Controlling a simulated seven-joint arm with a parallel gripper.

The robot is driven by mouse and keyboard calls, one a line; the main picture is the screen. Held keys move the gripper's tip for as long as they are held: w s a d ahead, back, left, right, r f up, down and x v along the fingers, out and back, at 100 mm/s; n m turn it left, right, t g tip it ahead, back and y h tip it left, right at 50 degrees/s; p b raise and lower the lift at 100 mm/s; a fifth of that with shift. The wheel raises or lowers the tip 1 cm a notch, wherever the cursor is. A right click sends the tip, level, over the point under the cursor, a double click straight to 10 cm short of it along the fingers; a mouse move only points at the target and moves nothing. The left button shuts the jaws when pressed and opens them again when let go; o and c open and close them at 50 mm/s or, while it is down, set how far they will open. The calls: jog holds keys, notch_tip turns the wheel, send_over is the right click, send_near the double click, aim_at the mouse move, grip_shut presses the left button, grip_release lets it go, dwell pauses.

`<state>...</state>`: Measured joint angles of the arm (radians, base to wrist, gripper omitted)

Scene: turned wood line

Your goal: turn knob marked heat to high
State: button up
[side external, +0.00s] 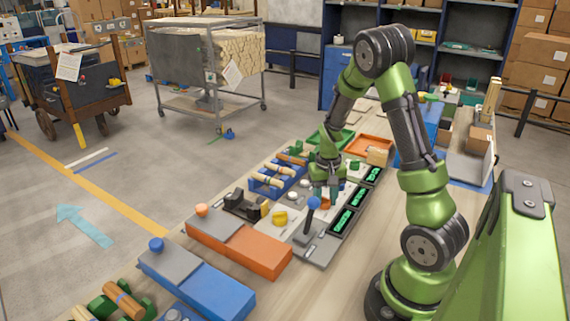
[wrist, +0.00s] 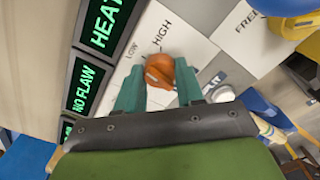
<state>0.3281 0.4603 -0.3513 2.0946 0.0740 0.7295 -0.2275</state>
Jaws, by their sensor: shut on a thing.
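The orange knob (wrist: 160,70) is between the two teal fingers of my gripper (wrist: 160,80) in the wrist view, and the fingers are shut on it. Which mark the knob points at is not clear. A dark display with green letters reading HEAT (wrist: 103,22) is next to the plate. In the side view my gripper (side external: 327,190) reaches down to the panel, and the knob is small there and partly hidden by the fingers.
A blue-topped lever (side external: 312,203) stands close to my gripper, on the nearer side in the side view. Another display reads NO FLAW (wrist: 84,88). A yellow knob (side external: 280,217), a blue tray (side external: 277,181) and orange and blue boxes share the crowded bench.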

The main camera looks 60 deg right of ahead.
aim_at(325, 197)
jog(key=m, duration=0.5)
jog(key=shift+m, duration=2.6)
jog(key=o, duration=1)
jog(key=shift+o, duration=0.2)
notch_tip(325, 197, up, 17)
